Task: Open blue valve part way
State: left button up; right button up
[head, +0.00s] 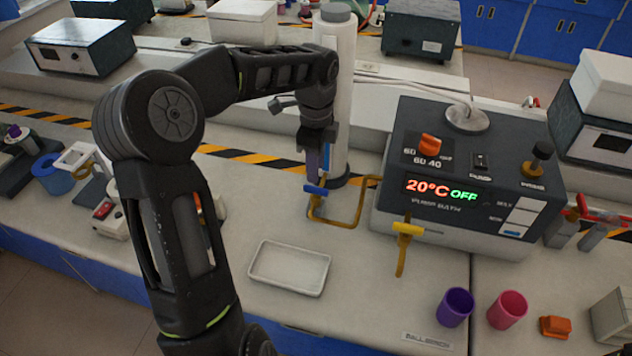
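The blue valve (316,189) is a small blue handle on a yellow-brown pipe, left of the grey bath unit (455,170). My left gripper (318,172) points down from above, its fingertips right at or just over the blue handle. From this angle I cannot tell whether the fingers touch the handle or how far apart they are. The handle looks to lie roughly across the picture, slightly tilted. My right gripper is not in view.
A yellow valve (407,229) is on the bath unit's front, with a spout below. A white tray (290,268) lies in front of the blue valve. A white column (337,90) stands close behind my gripper. Purple (455,307) and pink (507,310) cups stand front right.

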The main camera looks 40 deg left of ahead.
aim_at(316, 187)
pick_arm(q)
notch_tip(316, 187, down, 6)
jog(key=shift+f+p, duration=0.15)
jog(key=shift+p, duration=0.15)
grip_shut()
dwell(0.3)
